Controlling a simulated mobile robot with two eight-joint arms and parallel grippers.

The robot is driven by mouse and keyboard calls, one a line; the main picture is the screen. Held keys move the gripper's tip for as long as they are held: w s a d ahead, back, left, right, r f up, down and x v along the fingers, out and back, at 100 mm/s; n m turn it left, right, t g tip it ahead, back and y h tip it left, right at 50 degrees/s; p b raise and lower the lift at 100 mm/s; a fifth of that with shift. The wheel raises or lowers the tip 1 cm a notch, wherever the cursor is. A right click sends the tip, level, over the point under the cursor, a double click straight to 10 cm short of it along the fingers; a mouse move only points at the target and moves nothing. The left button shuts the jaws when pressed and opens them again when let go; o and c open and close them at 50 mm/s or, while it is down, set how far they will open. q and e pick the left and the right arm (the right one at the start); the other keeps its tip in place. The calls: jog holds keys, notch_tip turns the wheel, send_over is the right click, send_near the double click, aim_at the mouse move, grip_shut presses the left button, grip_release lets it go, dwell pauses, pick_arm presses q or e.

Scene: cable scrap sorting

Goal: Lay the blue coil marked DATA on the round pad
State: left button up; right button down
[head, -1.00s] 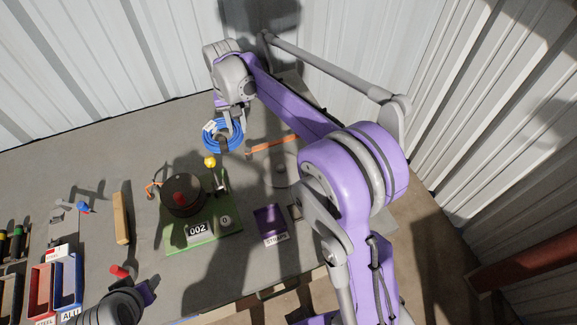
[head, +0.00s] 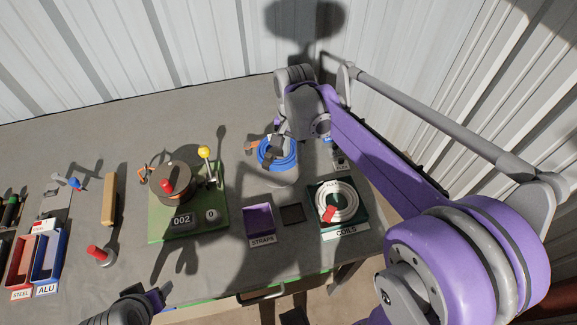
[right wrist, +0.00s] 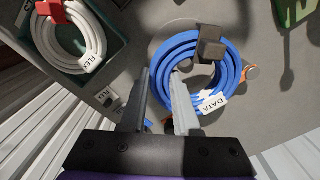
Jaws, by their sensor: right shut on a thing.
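The blue coil (head: 279,156) hangs from my right gripper (head: 280,134), over the round grey pad (head: 285,180). In the right wrist view the blue coil (right wrist: 232,65) shows its white DATA tag (right wrist: 213,103) and a dark band. The jaws of my right gripper (right wrist: 162,78) are shut on the coil's near side. Part of the pad (right wrist: 160,45) shows around and inside the coil; whether they touch I cannot tell. My left gripper (head: 155,299) is at the bottom edge; its jaws are not clear.
A white coil (head: 337,201) lies in the green COILS tray (head: 364,214), right of the pad. A green-based winder (head: 216,222) with a yellow-knobbed lever stands further left.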

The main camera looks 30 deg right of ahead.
aim_at(293, 174)
pick_arm(q)
jog(key=shift+s+f, duration=0.15)
jog(key=shift+f, duration=0.05)
pick_arm(e)
jog(key=shift+f, duration=2.85)
pick_arm(q)
jog(key=shift+f+b, duration=0.15)
jog(key=shift+b, duration=0.15)
pick_arm(e)
jog(key=shift+f, duration=0.2)
jog(key=c, duration=0.9)
grip_release()
